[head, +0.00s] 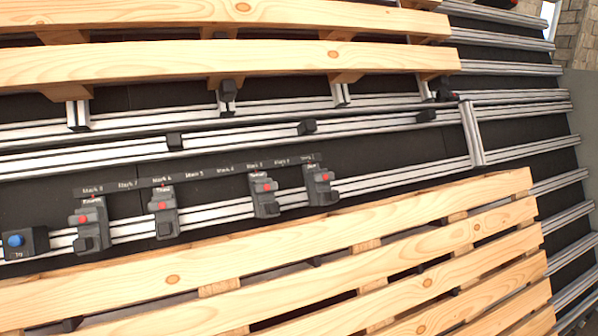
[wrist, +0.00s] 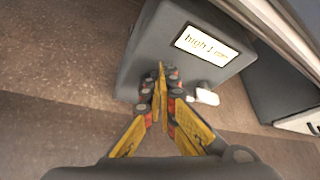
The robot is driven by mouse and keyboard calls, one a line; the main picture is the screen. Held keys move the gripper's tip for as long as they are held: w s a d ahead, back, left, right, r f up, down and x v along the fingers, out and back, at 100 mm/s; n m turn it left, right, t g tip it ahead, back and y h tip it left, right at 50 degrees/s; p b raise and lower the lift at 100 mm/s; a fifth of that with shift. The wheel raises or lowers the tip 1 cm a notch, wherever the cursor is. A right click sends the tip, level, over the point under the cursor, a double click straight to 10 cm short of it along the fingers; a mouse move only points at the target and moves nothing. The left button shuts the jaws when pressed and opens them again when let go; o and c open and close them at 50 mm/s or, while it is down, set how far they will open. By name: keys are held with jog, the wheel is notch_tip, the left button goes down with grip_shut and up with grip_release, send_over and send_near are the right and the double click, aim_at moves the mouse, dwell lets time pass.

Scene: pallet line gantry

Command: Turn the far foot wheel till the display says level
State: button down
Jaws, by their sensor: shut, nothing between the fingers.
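In the wrist view a grey housing (wrist: 165,45) carries a small white display (wrist: 207,46). The display reads "high" followed by what looks like 1 mm; the end is small and blurred. My gripper (wrist: 160,80) has yellow fingers with dark and red pads. Its fingers are shut with nothing between them, and the tips are in front of the housing's lower part. I cannot tell whether they touch it. A small white piece (wrist: 208,97) shows just right of the fingers, below the display. I cannot make out the foot wheel. My gripper is not in the head view.
The head view shows wooden pallets (head: 240,60) and (head: 300,260) above and below metal rails (head: 370,183). Several dark stops with red buttons (head: 264,190) and a blue-button box (head: 22,242) sit on the rail. In the wrist view, brown floor (wrist: 60,60) lies open at left.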

jog(key=shift+s+a+f, duration=0.35)
jog(key=shift+a+f, duration=0.1)
jog(key=shift+a, duration=0.25)
jog(key=shift+s+a+f, duration=0.35)
jog(key=shift+a+f, duration=0.05)
jog(key=shift+a, duration=0.3)
jog(key=shift+a+r, duration=0.1)
jog(key=shift+a, duration=0.15)
jog(key=s+d, duration=0.3)
jog(key=s, duration=0.2)
jog(key=shift+d+r, duration=0.15)
jog(key=shift+r, duration=0.3)
